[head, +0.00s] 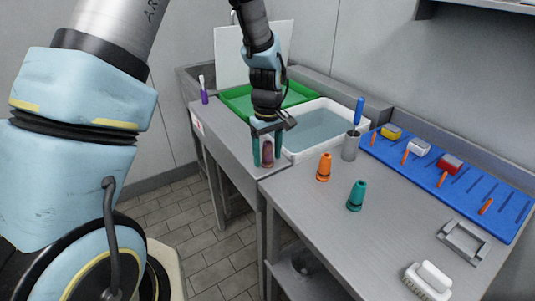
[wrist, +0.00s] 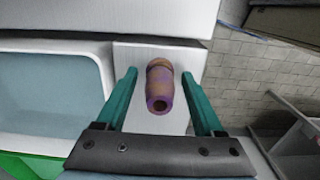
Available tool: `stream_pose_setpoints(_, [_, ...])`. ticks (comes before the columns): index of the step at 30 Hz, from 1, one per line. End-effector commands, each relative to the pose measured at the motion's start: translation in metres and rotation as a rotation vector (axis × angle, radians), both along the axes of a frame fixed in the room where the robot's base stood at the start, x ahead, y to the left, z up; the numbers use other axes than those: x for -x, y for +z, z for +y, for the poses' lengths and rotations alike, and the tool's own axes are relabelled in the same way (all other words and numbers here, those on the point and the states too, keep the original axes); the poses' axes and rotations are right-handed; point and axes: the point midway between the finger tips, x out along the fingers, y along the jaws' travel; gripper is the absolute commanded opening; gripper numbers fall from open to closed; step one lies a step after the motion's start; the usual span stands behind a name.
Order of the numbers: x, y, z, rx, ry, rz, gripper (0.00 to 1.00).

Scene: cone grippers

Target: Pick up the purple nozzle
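The purple nozzle (head: 267,154) looks brownish with purple bands and stands at the front edge of the metal counter, beside the water basin. In the wrist view the nozzle (wrist: 160,88) shows its round, dark-holed tip and a brown-orange far end. My gripper (head: 266,160) points down over it, with one teal finger on each side. In the wrist view my gripper (wrist: 164,84) is open, with a visible gap between the nozzle and each finger. In the head view the fingers partly flank the nozzle; whether they touch the counter I cannot tell.
An orange nozzle (head: 324,167) and a teal nozzle (head: 357,196) stand on the counter to the right. A metal cup (head: 351,146) with a blue-handled tool is near the white water basin (head: 345,117). A blue rack (head: 470,195), a white brush (head: 428,280) and a green tray (head: 238,103) also show.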

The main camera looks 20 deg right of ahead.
Motion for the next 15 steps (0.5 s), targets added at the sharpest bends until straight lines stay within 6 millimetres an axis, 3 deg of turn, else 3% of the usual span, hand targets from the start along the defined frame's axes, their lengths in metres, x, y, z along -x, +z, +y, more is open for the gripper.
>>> stream_pose_setpoints(2, [-0.0001, 0.0002, 0.0, 0.0, 0.0, 0.0, 0.59])
stream_pose_setpoints(15, [-0.0001, 0.0004, 0.0, 0.0, 0.0, 0.0, 0.1])
